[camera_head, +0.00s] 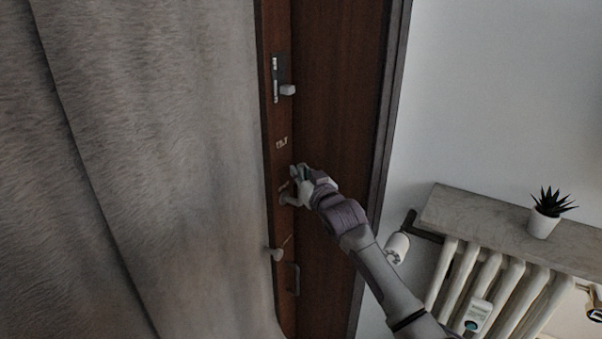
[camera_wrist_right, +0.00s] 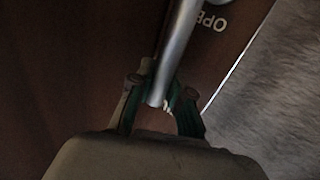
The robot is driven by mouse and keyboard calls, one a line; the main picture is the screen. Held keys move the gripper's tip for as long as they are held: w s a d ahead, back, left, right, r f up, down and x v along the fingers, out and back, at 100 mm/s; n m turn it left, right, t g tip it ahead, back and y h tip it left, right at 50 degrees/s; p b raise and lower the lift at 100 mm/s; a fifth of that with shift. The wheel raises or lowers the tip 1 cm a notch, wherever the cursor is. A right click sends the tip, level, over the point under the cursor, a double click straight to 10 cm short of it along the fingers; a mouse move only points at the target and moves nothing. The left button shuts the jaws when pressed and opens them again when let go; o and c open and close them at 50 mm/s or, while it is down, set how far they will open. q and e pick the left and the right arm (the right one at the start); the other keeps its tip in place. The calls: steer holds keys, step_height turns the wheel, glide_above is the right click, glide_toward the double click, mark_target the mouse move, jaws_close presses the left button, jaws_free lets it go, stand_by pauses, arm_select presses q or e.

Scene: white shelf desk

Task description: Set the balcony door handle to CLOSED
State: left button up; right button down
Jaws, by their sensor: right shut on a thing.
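In the right wrist view, my right gripper (camera_wrist_right: 158,105) is shut on a silver bar, the door handle (camera_wrist_right: 180,45). The bar runs up from between the fingertips. Part of a printed label reading "OPE" (camera_wrist_right: 212,20) shows beside it; the rest is cut off or hidden. In the head view the gripper mostly hides the handle. My left gripper is not in view.
A grey curtain (camera_head: 150,150) hangs close left of the door edge. A radiator (camera_head: 480,285) and shelf with a potted plant (camera_head: 545,222) stand at right.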

steer(key=s+a+f+n+t+y+b, duration=0.2)
steer(key=s+a+n+y+b, duration=0.1)
steer(key=n+b, duration=0.4)
steer(key=shift+s+a+t+b, duration=0.2)
steer(key=shift+s+t+b, duration=0.2)
steer(key=shift+s+b, duration=0.65)
steer(key=shift+w, duration=0.25)
steer(key=c, duration=1.1)
jaws_free()
steer(key=v, duration=1.2)
